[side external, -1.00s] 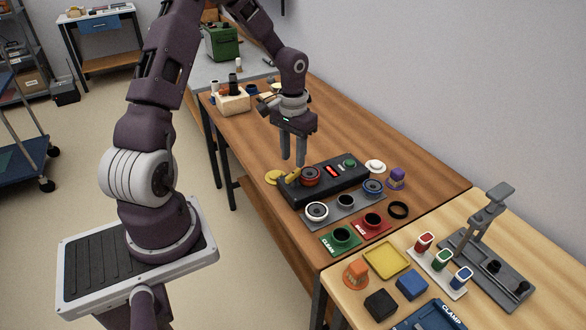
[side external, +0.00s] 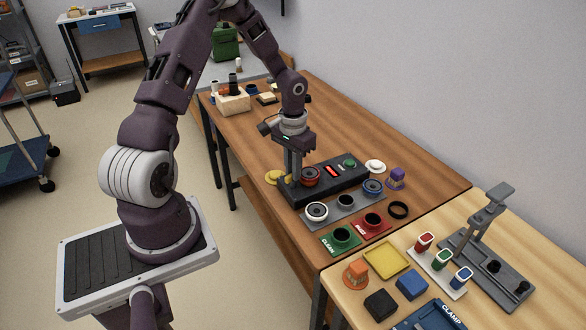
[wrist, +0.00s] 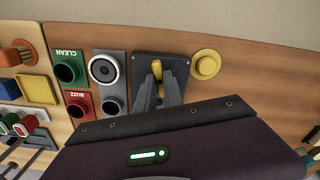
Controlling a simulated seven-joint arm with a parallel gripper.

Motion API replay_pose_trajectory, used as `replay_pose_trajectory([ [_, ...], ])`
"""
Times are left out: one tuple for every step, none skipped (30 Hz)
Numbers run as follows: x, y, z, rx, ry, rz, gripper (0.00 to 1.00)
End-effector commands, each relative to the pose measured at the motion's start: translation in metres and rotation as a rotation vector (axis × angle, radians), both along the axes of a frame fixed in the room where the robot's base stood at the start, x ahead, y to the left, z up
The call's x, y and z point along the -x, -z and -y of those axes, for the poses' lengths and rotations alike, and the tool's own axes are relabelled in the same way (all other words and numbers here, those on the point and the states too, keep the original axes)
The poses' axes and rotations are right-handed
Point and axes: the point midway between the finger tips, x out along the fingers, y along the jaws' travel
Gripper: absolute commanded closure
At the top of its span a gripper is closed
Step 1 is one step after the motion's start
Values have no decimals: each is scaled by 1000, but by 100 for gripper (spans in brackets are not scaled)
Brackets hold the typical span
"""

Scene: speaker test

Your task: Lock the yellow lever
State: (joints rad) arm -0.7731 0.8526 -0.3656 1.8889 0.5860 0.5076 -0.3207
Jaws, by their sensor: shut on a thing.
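The yellow lever (wrist: 157,70) stands on one end of the black test box (side external: 340,179). In the wrist view its tip shows just beyond my two fingers. My gripper (side external: 292,175) is down at that left end of the box, with its fingers pointing down and shut on the lever. In the side view the fingers hide most of the lever. In the wrist view my gripper (wrist: 160,92) covers part of the box.
A red-ringed speaker (side external: 310,176) sits on the box close to the fingers. A yellow disc (side external: 273,177) lies left of the box. A grey tray (side external: 329,212) with speakers and green (side external: 341,240) and red (side external: 372,222) pads lie in front.

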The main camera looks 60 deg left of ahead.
Motion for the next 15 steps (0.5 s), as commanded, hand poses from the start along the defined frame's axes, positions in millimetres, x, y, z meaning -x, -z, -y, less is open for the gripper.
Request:
replay_pose_trajectory([
  [0,0,0,-1,51,0,100],
  [0,0,0,-1,92,0,100],
  [0,0,0,-1,148,0,100],
  [0,0,0,-1,186,0,100],
  [0,0,0,-1,223,0,100],
  [0,0,0,-1,265,0,100],
  [0,0,0,-1,291,0,100],
  [0,0,0,-1,310,0,100],
  [0,0,0,-1,328,0,100],
  [0,0,0,-1,335,0,100],
  [0,0,0,-1,340,0,100],
  [0,0,0,-1,341,0,100],
  [0,0,0,-1,340,0,100],
  [0,0,0,-1,340,0,100],
  [0,0,0,-1,340,0,100],
])
